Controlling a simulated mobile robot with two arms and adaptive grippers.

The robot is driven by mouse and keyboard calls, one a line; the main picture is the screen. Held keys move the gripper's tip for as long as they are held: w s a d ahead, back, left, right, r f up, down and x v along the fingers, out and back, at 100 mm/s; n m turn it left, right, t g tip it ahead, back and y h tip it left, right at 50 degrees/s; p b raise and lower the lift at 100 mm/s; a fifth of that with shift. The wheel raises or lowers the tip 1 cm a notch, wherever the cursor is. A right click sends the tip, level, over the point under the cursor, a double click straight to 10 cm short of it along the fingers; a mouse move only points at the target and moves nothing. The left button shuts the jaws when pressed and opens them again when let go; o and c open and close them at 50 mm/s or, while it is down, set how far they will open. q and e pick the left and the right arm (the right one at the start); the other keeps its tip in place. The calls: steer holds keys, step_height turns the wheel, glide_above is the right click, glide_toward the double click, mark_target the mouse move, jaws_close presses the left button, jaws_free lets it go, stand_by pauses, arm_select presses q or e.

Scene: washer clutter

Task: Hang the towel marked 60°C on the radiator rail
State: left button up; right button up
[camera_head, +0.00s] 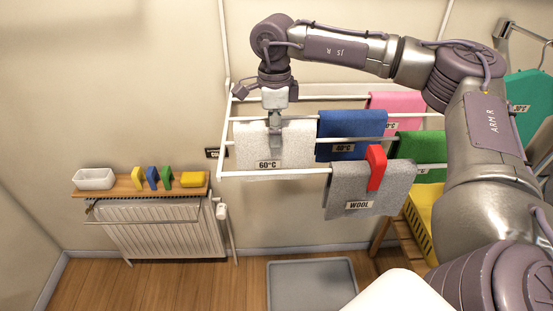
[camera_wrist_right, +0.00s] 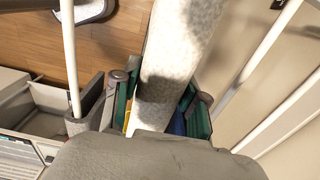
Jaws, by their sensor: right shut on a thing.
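The white speckled towel (camera_head: 296,143) with the 60°C label hangs over a rail of the wall drying rack. My right gripper (camera_head: 276,140) points down at its left part and is shut on it. In the right wrist view the pale towel (camera_wrist_right: 188,50) runs up between the fingers of the gripper (camera_wrist_right: 160,108). The white radiator (camera_head: 160,228) stands against the wall at the lower left, with a thin rail (camera_head: 140,221) across its front. My left gripper is not in view.
A wooden shelf (camera_head: 130,190) above the radiator holds a white tray (camera_head: 94,179), several coloured clips and a yellow block. Blue (camera_head: 350,134), pink, green and grey WOOL (camera_head: 371,190) towels hang on the rack, a red clip (camera_head: 376,167) on the grey one. A grey mat lies on the floor.

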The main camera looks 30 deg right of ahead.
step_height(320, 180, up, 14)
steer(key=p, duration=0.8)
steer(key=shift+f, duration=0.2)
stand_by(0.4)
